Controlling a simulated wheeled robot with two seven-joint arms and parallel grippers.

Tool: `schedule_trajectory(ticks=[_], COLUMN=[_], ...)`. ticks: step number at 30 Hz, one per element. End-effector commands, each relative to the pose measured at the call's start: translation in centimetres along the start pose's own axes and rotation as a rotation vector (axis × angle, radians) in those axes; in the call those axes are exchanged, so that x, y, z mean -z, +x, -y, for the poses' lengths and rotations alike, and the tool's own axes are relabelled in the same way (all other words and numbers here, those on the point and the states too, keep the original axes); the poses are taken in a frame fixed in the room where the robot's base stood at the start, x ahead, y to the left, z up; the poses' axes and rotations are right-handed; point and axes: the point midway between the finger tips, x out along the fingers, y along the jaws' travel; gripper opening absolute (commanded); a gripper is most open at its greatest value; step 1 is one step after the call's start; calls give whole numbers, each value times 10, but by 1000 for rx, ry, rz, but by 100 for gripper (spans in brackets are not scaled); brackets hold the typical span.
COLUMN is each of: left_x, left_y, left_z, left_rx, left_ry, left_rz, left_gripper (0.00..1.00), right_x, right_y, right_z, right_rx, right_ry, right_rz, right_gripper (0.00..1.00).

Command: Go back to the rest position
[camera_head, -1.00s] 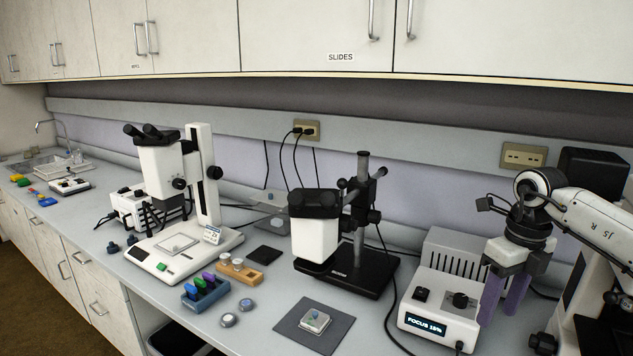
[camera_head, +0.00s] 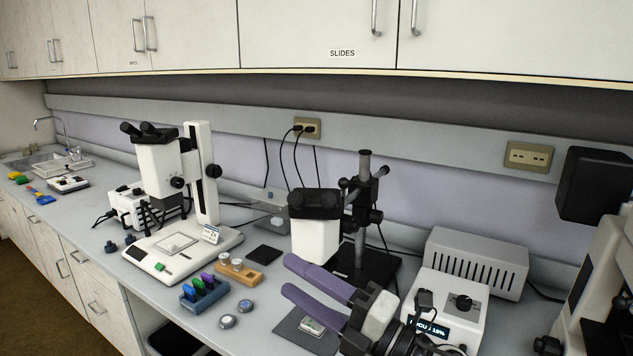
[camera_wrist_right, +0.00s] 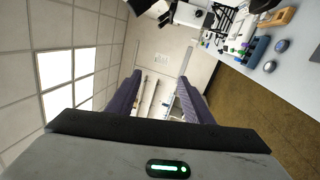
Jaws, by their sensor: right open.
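My right gripper (camera_head: 301,278) is open and empty, with purple fingers that point left in the head view. It hangs above the bench, in front of the second microscope (camera_head: 315,225) and over the dark mat (camera_head: 288,328). A small sample block (camera_head: 312,326) on the mat is partly hidden by the lower finger. In the right wrist view the two fingers (camera_wrist_right: 155,98) are spread with nothing between them. My left gripper is not in view.
A control box (camera_head: 467,305) with a focus display stands right of my gripper, partly covered by my wrist. A microscope (camera_head: 165,200), a blue rack (camera_head: 204,292) and an orange holder (camera_head: 239,274) are to the left. A grey vented box (camera_head: 476,262) is behind.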

Motion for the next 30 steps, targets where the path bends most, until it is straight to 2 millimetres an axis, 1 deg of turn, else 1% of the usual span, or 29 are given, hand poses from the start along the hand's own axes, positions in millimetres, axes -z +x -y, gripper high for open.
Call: schedule_trajectory(ticks=[1,2,3,5,6,8,9,11,12,14,15,18,21,24,30], left_x=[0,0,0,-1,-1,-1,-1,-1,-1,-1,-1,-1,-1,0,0], left_y=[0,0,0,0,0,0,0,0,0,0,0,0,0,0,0], left_z=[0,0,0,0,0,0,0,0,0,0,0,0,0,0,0], left_rx=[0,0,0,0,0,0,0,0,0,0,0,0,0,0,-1], left_ry=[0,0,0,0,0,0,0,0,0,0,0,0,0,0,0], left_rz=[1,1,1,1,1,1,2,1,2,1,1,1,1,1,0], left_gripper=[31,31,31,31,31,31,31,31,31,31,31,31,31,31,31], right_x=[-11,-21,-34,-52,-62,-70,-71,-65,-57,-40,-27,7,38,65,116], right_y=[-12,-20,-35,-63,-85,-122,-148,-186,-211,-247,-269,-312,-344,-369,-408], right_z=[-3,-4,0,12,25,49,66,92,109,131,144,165,177,183,185], right_rx=[-45,-64,-82,-92,-87,-65,-41,5,41,101,144,242,328,404,547], right_ry=[132,207,307,460,561,712,807,937,1018,1131,1199,1330,1424,1496,1614], right_rz=[132,214,325,492,604,769,873,1015,1103,1226,1298,1439,1540,1617,1740], right_gripper=[47,47,47,47,47,47,47,47,47,47,47,47,47,47,47])
